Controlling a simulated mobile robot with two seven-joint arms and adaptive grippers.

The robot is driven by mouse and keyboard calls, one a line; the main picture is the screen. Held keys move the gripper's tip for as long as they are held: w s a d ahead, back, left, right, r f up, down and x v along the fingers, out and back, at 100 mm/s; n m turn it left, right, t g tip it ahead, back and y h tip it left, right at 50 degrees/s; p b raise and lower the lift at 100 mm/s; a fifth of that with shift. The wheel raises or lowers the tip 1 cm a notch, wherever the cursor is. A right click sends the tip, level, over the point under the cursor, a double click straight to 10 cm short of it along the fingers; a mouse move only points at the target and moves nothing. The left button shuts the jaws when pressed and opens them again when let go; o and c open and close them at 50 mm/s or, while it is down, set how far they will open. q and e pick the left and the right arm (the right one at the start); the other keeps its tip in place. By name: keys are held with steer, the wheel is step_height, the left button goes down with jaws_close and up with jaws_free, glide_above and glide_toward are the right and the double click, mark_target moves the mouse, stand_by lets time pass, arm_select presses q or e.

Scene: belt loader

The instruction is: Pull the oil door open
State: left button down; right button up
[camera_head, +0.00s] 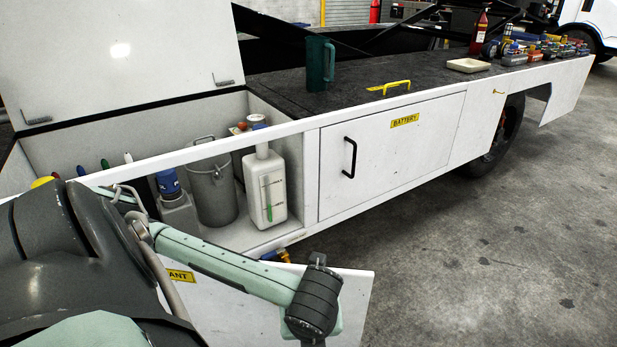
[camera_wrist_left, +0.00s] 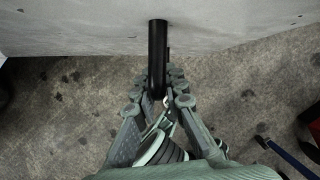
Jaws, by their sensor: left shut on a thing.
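A white door panel (camera_head: 350,295) with a partly hidden yellow label ending in "ANT" (camera_head: 180,275) stands out from the cabinet, below its uncovered compartment. My left arm covers much of it. In the left wrist view, a black bar handle (camera_wrist_left: 157,45) stands out from a pale panel (camera_wrist_left: 90,25). My left gripper (camera_wrist_left: 157,95) is shut on this handle, with fingers on both sides of it. In the head view the left fingers are hidden. My right gripper is not in view.
The compartment holds a white jug (camera_head: 264,190), a metal can (camera_head: 213,190) and a blue-capped bottle (camera_head: 178,212). A closed battery door (camera_head: 385,165) is to the right. A raised white lid (camera_head: 110,60) stands behind. Concrete floor (camera_head: 500,250) is clear at the right.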

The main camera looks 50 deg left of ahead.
arm_select(q)
steer(key=shift+d, duration=0.1)
steer(key=c, duration=1.6)
jaws_free()
